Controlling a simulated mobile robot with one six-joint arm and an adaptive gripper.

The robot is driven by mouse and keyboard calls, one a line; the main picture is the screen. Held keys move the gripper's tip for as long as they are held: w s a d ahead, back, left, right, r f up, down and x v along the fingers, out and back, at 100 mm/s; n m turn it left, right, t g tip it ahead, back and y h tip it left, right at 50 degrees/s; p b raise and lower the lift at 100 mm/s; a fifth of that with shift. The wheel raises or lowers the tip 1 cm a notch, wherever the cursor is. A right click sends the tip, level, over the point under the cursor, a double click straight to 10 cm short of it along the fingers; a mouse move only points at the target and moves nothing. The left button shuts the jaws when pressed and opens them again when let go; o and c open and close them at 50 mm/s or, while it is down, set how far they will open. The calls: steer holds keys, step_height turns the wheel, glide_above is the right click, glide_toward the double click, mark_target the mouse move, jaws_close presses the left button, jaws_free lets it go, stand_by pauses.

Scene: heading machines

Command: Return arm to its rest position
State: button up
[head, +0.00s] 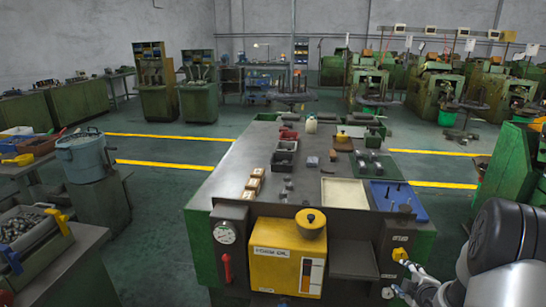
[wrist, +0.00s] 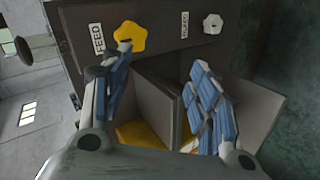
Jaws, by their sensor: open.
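My gripper (head: 408,280) is at the lower right of the head view, with my dark arm link to its right. It is in front of the machine's front control panel, close to a yellow star-shaped knob (head: 400,254). In the wrist view my gripper (wrist: 165,58) has its two blue-padded fingers spread apart with nothing between them. The left fingertip overlaps the lower edge of the yellow knob (wrist: 130,36), beside the FEED label; I cannot tell whether they touch.
The green workbench (head: 232,165) carries boxes, a cream tray (head: 344,194) and a blue tray (head: 400,197). A yellow oil unit (head: 275,265) is on its front. A small white knob (wrist: 213,23) is on the panel.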

steer(key=s+a+r+m+g, duration=0.2)
steer(key=s+a+r+m, duration=0.15)
steer(key=a+r, duration=0.5)
steer(key=s+a+r+m+g, duration=0.1)
steer(key=s+a+r+m, duration=0.2)
steer(key=s+a+r, duration=0.5)
steer(key=s+a+r+m+g+y, duration=0.1)
steer(key=s+a+r+m, duration=0.1)
steer(key=s+a, duration=0.5)
steer(key=s+a+r+m+g+y, duration=0.2)
steer(key=s+a, duration=0.5)
steer(key=s, duration=0.6)
steer(key=shift+r+m, duration=0.85)
steer(key=shift+r, duration=0.05)
